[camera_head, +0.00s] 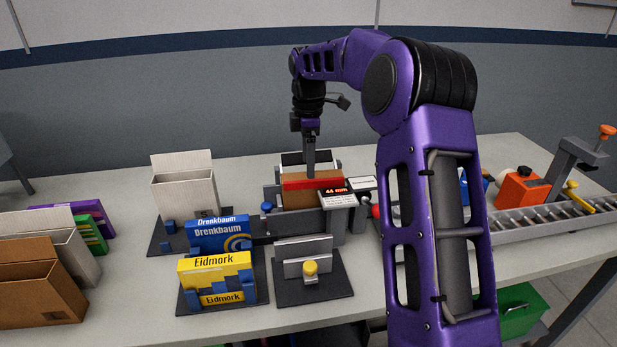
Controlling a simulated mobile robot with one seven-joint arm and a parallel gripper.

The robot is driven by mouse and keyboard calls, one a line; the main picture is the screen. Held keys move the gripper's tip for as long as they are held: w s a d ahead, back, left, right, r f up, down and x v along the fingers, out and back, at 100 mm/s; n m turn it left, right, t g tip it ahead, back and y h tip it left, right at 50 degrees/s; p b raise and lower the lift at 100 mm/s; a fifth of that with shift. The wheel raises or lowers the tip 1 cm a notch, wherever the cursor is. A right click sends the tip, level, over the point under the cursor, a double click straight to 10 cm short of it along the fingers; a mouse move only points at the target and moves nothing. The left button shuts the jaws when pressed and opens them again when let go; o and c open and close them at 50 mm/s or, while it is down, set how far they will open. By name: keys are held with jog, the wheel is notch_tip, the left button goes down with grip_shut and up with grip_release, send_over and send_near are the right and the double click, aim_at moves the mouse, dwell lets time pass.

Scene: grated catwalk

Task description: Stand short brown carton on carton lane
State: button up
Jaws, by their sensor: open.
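A short brown carton (298,199) stands upright in the grey fixture in the middle of the table, with a red band (312,183) across its upper part. Its lower part is partly hidden by the fixture and a display reading 44 mm. My gripper (310,172) points down right at the carton's top, open; its fingers overlap in this view, so I cannot tell whether they touch the carton. A grey roller track (548,220) runs along the right side; I cannot tell whether it is the carton lane.
Brown and white open boxes (42,295) stand at the left front. A white box (186,196), a blue Drenkbaum box (220,238) and a yellow Eidmork box (216,279) stand in dark holders. An orange device (522,189) stands behind the track.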

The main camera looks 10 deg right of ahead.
aim_at(298, 199)
jog(key=shift+f, duration=2.4)
jog(key=c, duration=1.1)
jog(key=shift+r, duration=0.15)
jog(key=shift+c, duration=0.3)
